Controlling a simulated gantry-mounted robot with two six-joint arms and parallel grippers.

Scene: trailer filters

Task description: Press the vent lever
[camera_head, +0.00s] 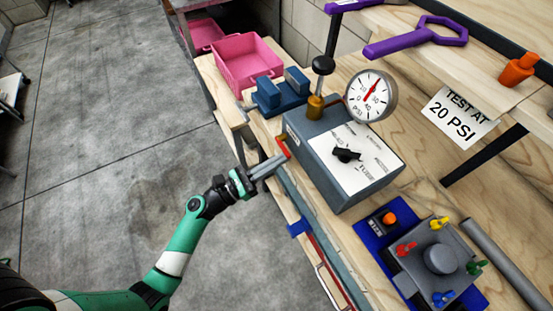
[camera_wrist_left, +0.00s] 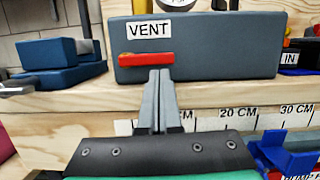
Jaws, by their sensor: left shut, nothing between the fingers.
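The vent lever (camera_wrist_left: 146,58) is a red bar on the front face of the blue-grey test box (camera_wrist_left: 215,45), under a "VENT" label (camera_wrist_left: 149,29). In the head view the red lever (camera_head: 286,147) shows at the box's left edge. My left gripper (camera_head: 283,158) is shut and empty, its fingertips at the lever. In the left wrist view the closed fingertips (camera_wrist_left: 159,72) overlap the lever's lower right part; whether they touch it I cannot tell. The gauge (camera_head: 370,95) on the box has a red needle. My right gripper is not in view.
A pink bin (camera_head: 247,64) and blue blocks (camera_head: 281,92) stand beyond the box. A blue tray with a grey fixture and coloured knobs (camera_head: 436,258) lies nearer on the bench. A purple wrench (camera_head: 415,37) lies on the shelf. Floor on the left is open.

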